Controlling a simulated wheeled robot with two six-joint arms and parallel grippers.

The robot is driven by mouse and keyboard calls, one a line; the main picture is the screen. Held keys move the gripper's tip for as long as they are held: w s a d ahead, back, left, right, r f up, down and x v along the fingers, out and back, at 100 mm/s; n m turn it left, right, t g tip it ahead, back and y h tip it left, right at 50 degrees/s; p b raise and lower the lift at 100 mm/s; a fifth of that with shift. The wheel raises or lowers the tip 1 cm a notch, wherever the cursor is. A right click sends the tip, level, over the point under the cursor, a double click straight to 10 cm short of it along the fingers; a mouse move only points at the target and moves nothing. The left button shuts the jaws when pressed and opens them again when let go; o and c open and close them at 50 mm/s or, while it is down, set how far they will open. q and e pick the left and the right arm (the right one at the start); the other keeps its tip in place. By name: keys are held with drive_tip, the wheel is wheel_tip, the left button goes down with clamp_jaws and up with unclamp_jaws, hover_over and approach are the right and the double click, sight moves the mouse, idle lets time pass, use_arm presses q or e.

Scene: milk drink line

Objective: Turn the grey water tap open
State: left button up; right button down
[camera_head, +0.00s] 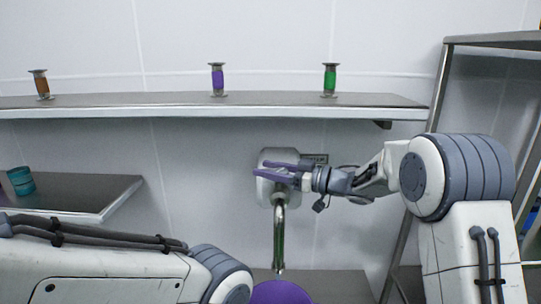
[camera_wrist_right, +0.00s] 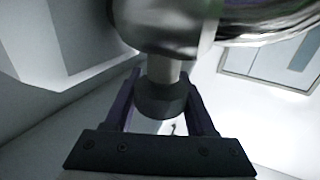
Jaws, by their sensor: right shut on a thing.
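The grey water tap (camera_head: 279,235) is on the back wall, with a pale body and a shiny metal spout pointing down. My right gripper (camera_head: 268,168) reaches in from the right with its purple fingers at the top of the tap. In the right wrist view the tap's dark round knob (camera_wrist_right: 160,102) on a short stem sits between the two fingers, and the gripper is shut on it. The contact itself is partly hidden. My left arm crosses the lower left of the head view; its gripper is out of view.
A purple round thing (camera_head: 280,292) is below the spout, cut by the frame edge. A long shelf (camera_head: 200,112) above holds orange, purple and green spool-shaped things. A teal can (camera_head: 20,181) stands on a lower left shelf. A metal rack (camera_head: 490,41) is at right.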

drive_tip(key=shift+s+a+r+n+g+y+p, duration=0.25)
drive_tip(key=shift+n+g+p, duration=0.45)
drive_tip(key=shift+n+g, duration=0.9)
drive_tip(key=shift+s+d+f+n+g+p, duration=0.3)
drive_tip(key=shift+n+g+p, duration=0.5)
drive_tip(key=shift+g, duration=1.4)
drive_tip(key=shift+s+a+r+n+g+y+p, duration=0.15)
drive_tip(key=shift+s+n+g+p, duration=0.4)
drive_tip(key=shift+n+g, duration=1.05)
drive_tip(key=shift+w+g, duration=0.1)
drive_tip(key=shift+g, duration=0.5)
drive_tip(key=shift+c, duration=1.2)
unclamp_jaws()
